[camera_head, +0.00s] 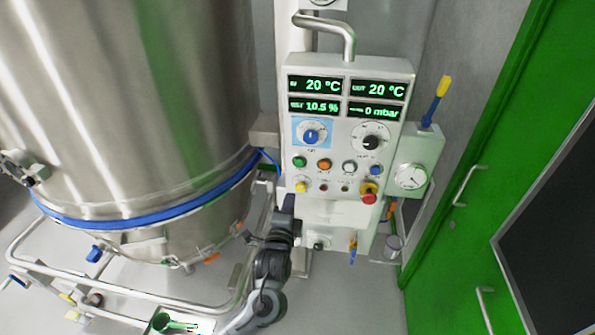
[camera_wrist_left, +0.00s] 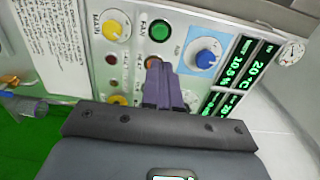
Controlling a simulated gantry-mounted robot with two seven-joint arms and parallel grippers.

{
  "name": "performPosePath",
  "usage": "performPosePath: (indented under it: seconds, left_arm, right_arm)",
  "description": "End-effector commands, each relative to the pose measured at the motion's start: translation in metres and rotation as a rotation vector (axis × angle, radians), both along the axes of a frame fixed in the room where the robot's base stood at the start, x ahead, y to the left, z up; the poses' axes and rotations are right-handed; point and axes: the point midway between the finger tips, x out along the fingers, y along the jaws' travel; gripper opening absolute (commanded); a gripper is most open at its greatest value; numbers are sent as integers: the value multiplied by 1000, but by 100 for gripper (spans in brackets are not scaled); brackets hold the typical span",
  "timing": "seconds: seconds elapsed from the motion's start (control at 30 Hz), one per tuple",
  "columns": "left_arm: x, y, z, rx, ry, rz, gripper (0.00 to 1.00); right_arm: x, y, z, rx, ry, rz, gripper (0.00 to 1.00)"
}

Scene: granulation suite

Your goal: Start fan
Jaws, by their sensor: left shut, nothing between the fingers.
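The control panel (camera_head: 330,210) carries a green button (camera_head: 299,162) at its left side, above a yellow knob (camera_head: 302,186). In the left wrist view the green button (camera_wrist_left: 160,30) has the label FAN beside it, and the yellow knob (camera_wrist_left: 112,30) is marked MAIN. My left gripper (camera_head: 289,200) is shut and empty near the panel's lower left edge, below the green button in the head view. In the left wrist view its fingertips (camera_wrist_left: 156,65) partly cover the orange button (camera_wrist_left: 150,61). They look apart from the green button. My right gripper is out of view.
A blue selector (camera_head: 311,136) and a black dial (camera_head: 370,142) sit above the button row. A red emergency stop (camera_head: 368,198) is at lower right. The large steel vessel (camera_head: 130,100) stands close on the left, the green door (camera_head: 450,190) on the right.

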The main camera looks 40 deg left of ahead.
Motion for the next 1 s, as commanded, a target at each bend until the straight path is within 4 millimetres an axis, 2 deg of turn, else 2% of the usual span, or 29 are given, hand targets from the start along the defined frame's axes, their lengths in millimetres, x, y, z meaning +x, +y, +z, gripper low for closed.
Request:
performPosePath:
  seconds: [0.27,0.8,1.0]
  left_arm:
    - [15,8,0,1,0,0,0]
    - [96,54,1,0,0,2,0]
    - [115,63,0,0,1,1,0]
  right_arm:
    - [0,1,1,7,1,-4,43]
    - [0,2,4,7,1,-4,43]
    - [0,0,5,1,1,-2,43]
